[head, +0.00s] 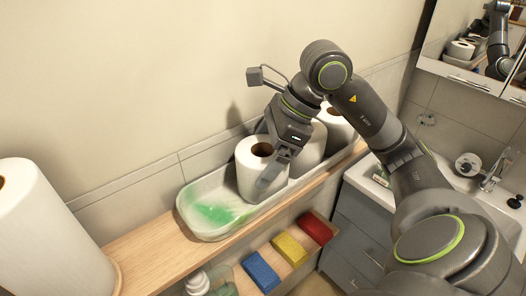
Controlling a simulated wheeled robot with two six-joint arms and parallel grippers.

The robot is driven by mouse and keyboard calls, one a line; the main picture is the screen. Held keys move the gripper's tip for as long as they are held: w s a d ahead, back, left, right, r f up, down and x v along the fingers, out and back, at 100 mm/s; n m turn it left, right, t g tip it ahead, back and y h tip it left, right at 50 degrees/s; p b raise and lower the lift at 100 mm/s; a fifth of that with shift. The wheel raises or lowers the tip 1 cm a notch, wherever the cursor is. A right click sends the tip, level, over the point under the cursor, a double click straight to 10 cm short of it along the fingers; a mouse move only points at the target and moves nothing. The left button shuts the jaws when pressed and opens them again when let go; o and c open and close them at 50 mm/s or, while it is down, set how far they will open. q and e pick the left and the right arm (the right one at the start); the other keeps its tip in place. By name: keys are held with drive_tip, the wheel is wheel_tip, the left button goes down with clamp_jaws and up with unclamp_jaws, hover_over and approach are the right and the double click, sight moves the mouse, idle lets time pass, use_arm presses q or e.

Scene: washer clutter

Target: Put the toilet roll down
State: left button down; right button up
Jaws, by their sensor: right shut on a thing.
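A white toilet roll (250,170) stands upright in a pale tray (187,206) on the wooden shelf. My right gripper (270,178) comes down from above and is shut on this roll at its right side. Two more white rolls stand in the tray behind it, one (318,146) partly hidden by my gripper and another (338,124) farther right, partly hidden by my arm. Whether the held roll touches the tray floor is hard to tell. My left gripper is not in view.
Green matter (213,213) lies at the tray's near left end, beside the held roll. A large paper roll (45,235) stands at left on the wooden shelf (150,250). Blue (261,271), yellow (289,248) and red (315,229) blocks lie below. A sink (455,185) is at right.

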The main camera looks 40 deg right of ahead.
drive_tip(key=shift+a+f, duration=0.1)
drive_tip(key=shift+f, duration=0.1)
drive_tip(key=o, duration=0.7)
drive_tip(key=shift+o, duration=0.2)
drive_tip(key=shift+r, duration=0.1)
drive_tip(key=shift+r, duration=0.1)
drive_tip(key=shift+r, duration=0.1)
drive_tip(key=shift+d+r, duration=0.25)
drive_tip(key=shift+d, duration=0.05)
drive_tip(key=b+v, duration=0.2)
drive_tip(key=v, duration=0.9)
